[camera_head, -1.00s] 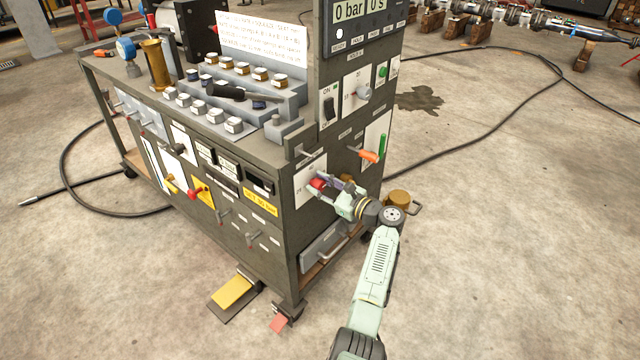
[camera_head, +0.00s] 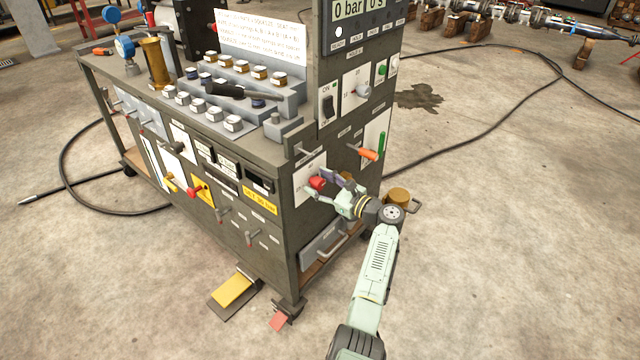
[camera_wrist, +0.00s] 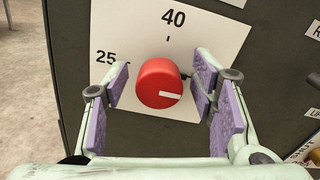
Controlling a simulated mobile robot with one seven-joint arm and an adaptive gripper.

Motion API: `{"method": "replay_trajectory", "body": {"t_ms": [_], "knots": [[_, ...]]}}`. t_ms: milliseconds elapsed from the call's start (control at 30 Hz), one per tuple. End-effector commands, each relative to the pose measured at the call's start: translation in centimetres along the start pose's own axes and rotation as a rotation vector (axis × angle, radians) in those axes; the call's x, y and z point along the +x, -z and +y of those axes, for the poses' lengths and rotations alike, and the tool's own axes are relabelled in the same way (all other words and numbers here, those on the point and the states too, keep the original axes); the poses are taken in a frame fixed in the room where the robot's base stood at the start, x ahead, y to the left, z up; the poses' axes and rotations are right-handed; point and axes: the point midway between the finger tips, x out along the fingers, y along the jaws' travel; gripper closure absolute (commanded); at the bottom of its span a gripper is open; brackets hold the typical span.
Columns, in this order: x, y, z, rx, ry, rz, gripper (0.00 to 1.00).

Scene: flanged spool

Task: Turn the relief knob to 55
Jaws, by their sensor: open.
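The relief knob is a round red knob (camera_wrist: 159,84) on a white dial plate (camera_wrist: 200,30) in the wrist view. A white pointer line on it points to the right. The plate shows 25 at the left and 40 at the top; any number on the right is hidden behind a finger. In the head view the red knob (camera_head: 317,183) is on the end panel of the dark cart. My gripper (camera_wrist: 163,105) is open, with its purple pads on either side of the knob and visible gaps to it. In the head view my gripper (camera_head: 336,190) is just right of the knob.
An orange-handled lever (camera_head: 368,154) sticks out above and right of my gripper. A grey drawer with a handle (camera_head: 325,250) is below.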

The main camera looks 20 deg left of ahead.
Motion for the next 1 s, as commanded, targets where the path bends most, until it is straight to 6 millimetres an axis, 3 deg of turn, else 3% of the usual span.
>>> {"method": "replay_trajectory", "body": {"t_ms": [233,367,800,1000], "knots": [[-0.1,0.0,0.0,0.000,-0.001,0.000,0.48],[-1.2,0.1,0.0,0.000,0.001,0.000,0.48],[-9.9,0.0,0.0,-0.001,0.002,0.001,0.48],[-11.8,0.0,0.0,0.000,0.000,0.000,0.48]]}}
